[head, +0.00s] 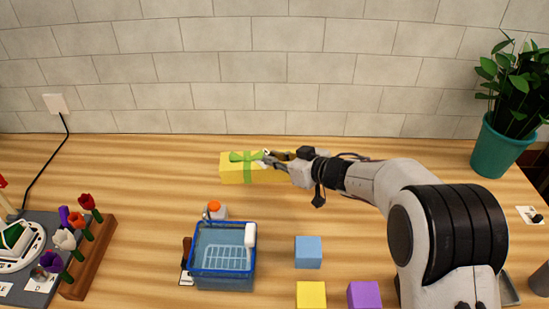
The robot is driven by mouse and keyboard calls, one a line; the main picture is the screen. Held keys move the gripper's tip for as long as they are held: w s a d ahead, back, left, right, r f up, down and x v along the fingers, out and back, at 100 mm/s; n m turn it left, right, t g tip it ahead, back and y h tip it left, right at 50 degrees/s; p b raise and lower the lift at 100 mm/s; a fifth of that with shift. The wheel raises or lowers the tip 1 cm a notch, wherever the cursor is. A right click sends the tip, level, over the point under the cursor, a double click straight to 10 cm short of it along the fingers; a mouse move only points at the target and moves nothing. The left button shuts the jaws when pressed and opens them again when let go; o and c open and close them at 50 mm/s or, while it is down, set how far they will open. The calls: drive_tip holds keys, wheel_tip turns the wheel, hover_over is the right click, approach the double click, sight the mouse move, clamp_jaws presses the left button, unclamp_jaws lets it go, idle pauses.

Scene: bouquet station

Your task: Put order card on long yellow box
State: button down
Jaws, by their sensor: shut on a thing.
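The long yellow box (232,171) lies near the back of the table, tied with a green ribbon and bow. My gripper (270,159) reaches in from the right, over the box's top near the bow. It is shut on a small white piece (264,154), which appears to be the order card, though it is too small to read. The gripper and arm hide the right part of the box. I cannot tell whether the card touches the box top.
A blue basin (223,273) stands in front of the box, beside an orange-topped bottle (214,207). Blue (308,252), yellow (311,295) and purple (363,295) blocks sit front centre. A flower rack (88,258) is left, a potted plant (502,143) right.

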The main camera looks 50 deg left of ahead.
drive_tip(key=shift+f, duration=0.1)
idle(0.3)
drive_tip(key=c, duration=2.1)
unclamp_jaws()
drive_tip(key=shift+d+r, duration=0.3)
drive_tip(key=shift+d, duration=0.05)
drive_tip(key=shift+v, duration=5.6)
drive_tip(key=shift+w+d, duration=0.1)
